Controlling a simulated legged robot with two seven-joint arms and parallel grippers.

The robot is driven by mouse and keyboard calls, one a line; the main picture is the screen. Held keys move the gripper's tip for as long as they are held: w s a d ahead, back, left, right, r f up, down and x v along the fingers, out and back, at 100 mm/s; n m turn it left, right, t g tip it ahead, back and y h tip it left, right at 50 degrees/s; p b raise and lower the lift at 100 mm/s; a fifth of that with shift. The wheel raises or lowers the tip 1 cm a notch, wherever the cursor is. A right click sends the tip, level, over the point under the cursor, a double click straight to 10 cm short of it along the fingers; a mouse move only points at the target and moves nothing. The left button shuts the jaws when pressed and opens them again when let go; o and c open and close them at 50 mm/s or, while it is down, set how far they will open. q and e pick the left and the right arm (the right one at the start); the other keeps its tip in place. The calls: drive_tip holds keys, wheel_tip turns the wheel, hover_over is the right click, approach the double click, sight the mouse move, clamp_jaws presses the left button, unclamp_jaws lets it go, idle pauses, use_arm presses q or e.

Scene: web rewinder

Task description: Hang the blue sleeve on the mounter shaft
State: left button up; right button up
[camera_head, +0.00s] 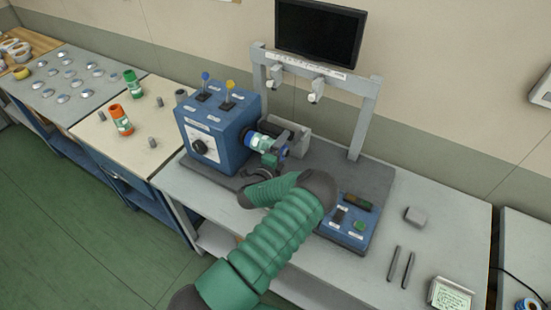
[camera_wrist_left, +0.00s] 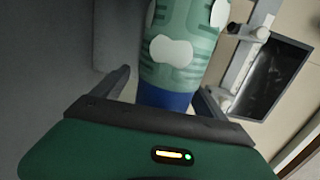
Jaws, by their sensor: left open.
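The blue sleeve (camera_head: 262,142), teal with white patches and a blue end, lies sideways against the dark round flange at the right face of the blue machine (camera_head: 212,137). It appears to sit over the mounter shaft, which is hidden. My left gripper (camera_head: 277,148) is at the sleeve's outer end. In the left wrist view the sleeve (camera_wrist_left: 184,55) stands between the parted fingers of my left gripper (camera_wrist_left: 165,92), its blue end nearest the palm. The fingers look apart from it, though contact is hard to judge. My right gripper is not in view.
A grey frame (camera_head: 365,115) stands behind, under a dark monitor (camera_head: 320,32). An orange sleeve (camera_head: 121,120) and a green sleeve (camera_head: 132,84) stand on the left table. A blue control panel (camera_head: 347,225) lies right of my arm.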

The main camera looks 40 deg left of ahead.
use_arm(q)
drive_tip(key=f+b+v, duration=0.1)
drive_tip(key=b+v, duration=0.1)
drive_tip(key=v, duration=1.4)
drive_tip(key=w+d+f+n+g, duration=0.1)
drive_tip(key=d+n+g, duration=0.1)
drive_tip(key=n, duration=0.2)
drive_tip(key=w+d+f+n+g, duration=0.1)
drive_tip(key=d+n+g, duration=0.1)
drive_tip(key=n+g, duration=0.1)
drive_tip(key=w+d+f+n+g, duration=0.1)
drive_tip(key=d+n+g, duration=0.1)
drive_tip(key=n, duration=0.3)
drive_tip(key=shift+d+f+n+g, duration=0.25)
drive_tip(key=shift+f+n+g, duration=0.15)
drive_tip(key=shift+g, duration=0.2)
drive_tip(key=s+d+r+n+g+h, duration=0.1)
drive_tip(key=s+d+r+g+h, duration=0.1)
drive_tip(key=s+d, duration=0.3)
drive_tip(key=s+d+r+g+h, duration=0.3)
drive_tip(key=s+d+r+g, duration=0.1)
drive_tip(key=d, duration=0.9)
drive_tip(key=s+r, duration=0.1)
drive_tip(key=s, duration=0.1)
drive_tip(key=shift+s+r+n, duration=0.15)
drive_tip(key=shift+s+n, duration=0.1)
drive_tip(key=shift+n, duration=0.15)
